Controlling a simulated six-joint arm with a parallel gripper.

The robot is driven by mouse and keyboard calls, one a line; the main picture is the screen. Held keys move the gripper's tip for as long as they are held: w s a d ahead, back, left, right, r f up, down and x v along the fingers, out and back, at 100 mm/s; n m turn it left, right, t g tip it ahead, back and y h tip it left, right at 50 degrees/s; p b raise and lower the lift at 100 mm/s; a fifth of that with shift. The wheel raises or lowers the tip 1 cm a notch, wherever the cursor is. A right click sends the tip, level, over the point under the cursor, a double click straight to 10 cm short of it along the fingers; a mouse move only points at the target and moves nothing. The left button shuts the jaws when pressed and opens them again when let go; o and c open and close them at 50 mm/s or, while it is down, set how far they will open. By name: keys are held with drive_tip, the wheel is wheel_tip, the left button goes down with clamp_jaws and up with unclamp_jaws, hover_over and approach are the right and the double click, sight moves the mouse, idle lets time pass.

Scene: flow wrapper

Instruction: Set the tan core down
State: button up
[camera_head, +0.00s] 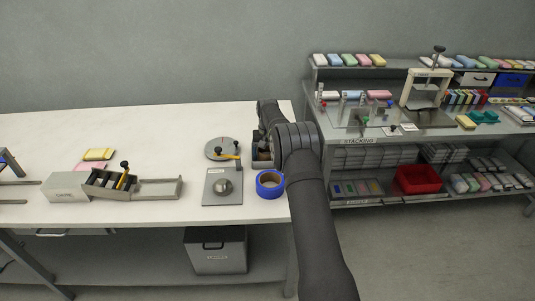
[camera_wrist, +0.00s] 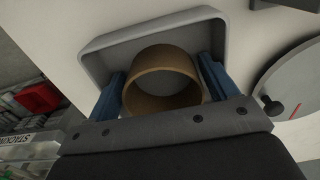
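The tan core (camera_wrist: 163,82) is a short, open brown ring between the two blue fingers of my gripper (camera_wrist: 163,90) in the wrist view. A finger presses against each side of it. A shallow grey tray (camera_wrist: 95,43) with raised walls lies behind the core, and the core shows within its outline. I cannot tell whether the core touches the tray floor. In the head view my gripper (camera_head: 262,150) is over the table's right end, and my arm hides much of the tray there.
A blue tape roll (camera_head: 270,190) lies just in front of the tray. A round grey dial plate (camera_head: 219,150) and a grey plate with a knob (camera_head: 223,187) stand to the left. The white table (camera_head: 150,125) has clear room behind them. A stocked shelf unit (camera_head: 430,131) stands to the right.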

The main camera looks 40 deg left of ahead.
wheel_tip(320, 180, up, 12)
drive_tip(key=shift+r, duration=0.2)
idle(0.4)
wheel_tip(320, 180, down, 12)
drive_tip(key=shift+f, duration=0.1)
drive_tip(key=shift+r, duration=1.9)
